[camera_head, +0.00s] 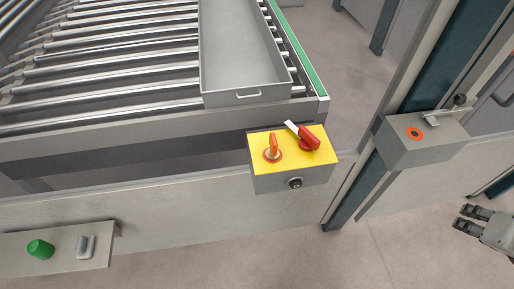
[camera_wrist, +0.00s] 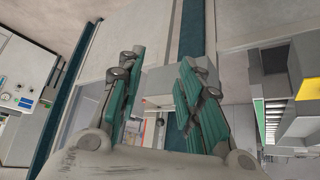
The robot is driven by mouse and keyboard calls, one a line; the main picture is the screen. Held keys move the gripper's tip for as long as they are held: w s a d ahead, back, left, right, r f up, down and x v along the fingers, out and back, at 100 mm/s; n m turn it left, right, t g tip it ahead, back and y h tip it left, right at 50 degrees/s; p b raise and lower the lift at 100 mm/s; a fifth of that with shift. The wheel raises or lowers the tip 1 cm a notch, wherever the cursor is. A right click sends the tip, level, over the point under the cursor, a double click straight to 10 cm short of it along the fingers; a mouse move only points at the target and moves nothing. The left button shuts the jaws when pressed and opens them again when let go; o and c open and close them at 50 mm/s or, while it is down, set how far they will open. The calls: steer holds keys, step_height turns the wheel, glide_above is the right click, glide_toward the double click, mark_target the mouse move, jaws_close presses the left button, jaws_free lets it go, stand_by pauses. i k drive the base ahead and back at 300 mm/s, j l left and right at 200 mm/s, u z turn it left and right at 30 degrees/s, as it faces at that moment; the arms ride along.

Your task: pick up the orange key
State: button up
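The orange key (camera_head: 273,145) stands upright in a round red-rimmed lock on the yellow top of a control box (camera_head: 259,164). A red rotary switch (camera_head: 309,139) with a pale lever sits just right of it on the same top. My gripper (camera_head: 469,219) is at the far right of the head view, well away from the key and lower in the picture. In the wrist view my gripper (camera_wrist: 160,66) has its green-padded fingers spread apart with nothing held between them. I cannot make out the key in the wrist view.
A grey box (camera_head: 408,150) with an orange ring and a latch is fixed to the post between my gripper and the key. A roller conveyor (camera_head: 110,75) with a metal tray (camera_head: 240,62) lies behind the yellow box. A panel with a green button (camera_head: 41,249) is lower left.

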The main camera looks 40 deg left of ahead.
mark_target(272, 153)
steer(key=u, duration=1.7)
